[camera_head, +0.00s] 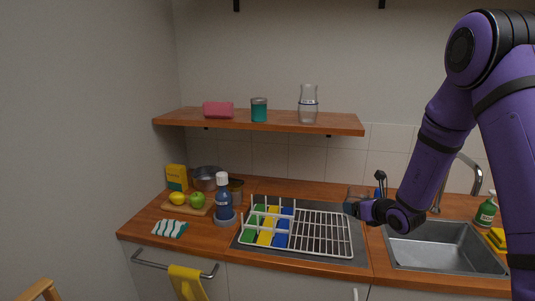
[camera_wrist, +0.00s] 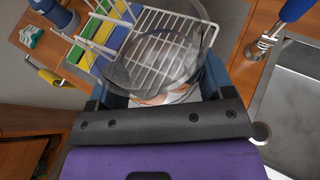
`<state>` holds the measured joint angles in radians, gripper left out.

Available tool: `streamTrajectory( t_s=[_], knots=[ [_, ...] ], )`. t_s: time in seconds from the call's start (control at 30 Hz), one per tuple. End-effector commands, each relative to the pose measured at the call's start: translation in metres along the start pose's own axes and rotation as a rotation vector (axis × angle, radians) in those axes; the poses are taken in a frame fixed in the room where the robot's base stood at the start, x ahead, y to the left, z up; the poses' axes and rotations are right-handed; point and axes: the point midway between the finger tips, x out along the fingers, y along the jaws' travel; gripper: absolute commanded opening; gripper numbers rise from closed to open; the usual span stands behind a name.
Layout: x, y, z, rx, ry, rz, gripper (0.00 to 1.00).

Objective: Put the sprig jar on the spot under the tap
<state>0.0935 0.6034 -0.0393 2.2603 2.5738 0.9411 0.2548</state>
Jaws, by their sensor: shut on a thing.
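My gripper (camera_head: 352,208) is shut on a clear glass jar (camera_head: 358,193), held above the right end of the dish rack. In the wrist view the jar (camera_wrist: 150,62) sits between the two fingers of my gripper (camera_wrist: 158,88), seen from above through its glass. I cannot make out a sprig in it. The tap (camera_head: 459,165) rises behind the sink, partly hidden by my arm. The steel sink (camera_head: 420,250) is right of the jar; its basin looks empty where visible, and it also shows in the wrist view (camera_wrist: 288,95).
The white dish rack (camera_head: 325,235) holds coloured boards. A blue bottle (camera_head: 223,203) stands to its left. A blue-handled utensil (camera_wrist: 294,10) is near the sink. A green soap bottle (camera_head: 486,212) stands right of the tap. The shelf (camera_head: 280,124) holds another glass vessel (camera_head: 308,108).

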Motion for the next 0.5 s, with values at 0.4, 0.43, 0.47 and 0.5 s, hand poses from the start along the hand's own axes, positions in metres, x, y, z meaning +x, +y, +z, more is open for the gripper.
streamTrajectory(
  t_s=[0.4,0.43,0.47,0.5],
  knots=[
    [-0.013,0.003,0.038,0.034,-0.011,-0.050,0.35],
    [-0.013,0.003,0.038,0.034,-0.011,-0.050,0.35],
    [-0.012,0.004,0.038,0.034,-0.011,-0.049,0.35],
    [-0.013,0.003,0.038,0.033,-0.011,-0.050,0.35]
  ],
)
